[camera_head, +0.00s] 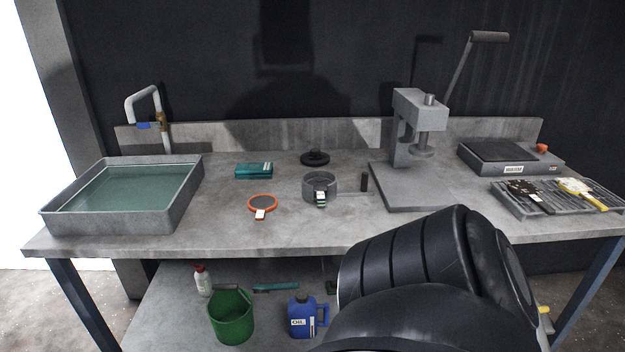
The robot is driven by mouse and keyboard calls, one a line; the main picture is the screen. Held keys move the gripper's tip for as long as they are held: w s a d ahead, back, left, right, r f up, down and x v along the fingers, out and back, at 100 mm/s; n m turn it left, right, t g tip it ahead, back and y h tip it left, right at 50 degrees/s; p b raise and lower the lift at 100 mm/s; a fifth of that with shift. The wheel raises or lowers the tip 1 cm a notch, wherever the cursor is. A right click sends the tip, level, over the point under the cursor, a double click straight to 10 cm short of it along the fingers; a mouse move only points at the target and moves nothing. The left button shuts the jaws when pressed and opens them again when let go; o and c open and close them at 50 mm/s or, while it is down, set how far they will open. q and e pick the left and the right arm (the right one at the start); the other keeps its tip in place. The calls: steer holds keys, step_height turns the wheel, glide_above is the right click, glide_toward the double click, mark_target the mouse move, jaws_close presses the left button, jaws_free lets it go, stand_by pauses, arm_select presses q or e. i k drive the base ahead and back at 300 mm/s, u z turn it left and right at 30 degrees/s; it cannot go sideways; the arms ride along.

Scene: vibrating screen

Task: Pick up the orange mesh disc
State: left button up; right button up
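The orange mesh disc (262,203) lies flat on the grey workbench (300,228), left of the middle and near the front edge. It has an orange rim, a dark grey mesh face and a small white tag at its front. No gripper is near it. A large black arm link of mine fills the lower right of the view. Neither of my grippers shows.
A grey round pot (308,190) stands right of the disc, and a teal box (254,171) lies behind it. A water-filled tray (180,194) is at the left. A press (402,130) and a slatted tray (515,206) are at the right. Bench space around the disc is clear.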

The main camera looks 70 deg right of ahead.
mark_target(260, 204)
steer(key=z, duration=1.65)
steer(key=i, duration=0.15)
steer(key=u, duration=0.5)
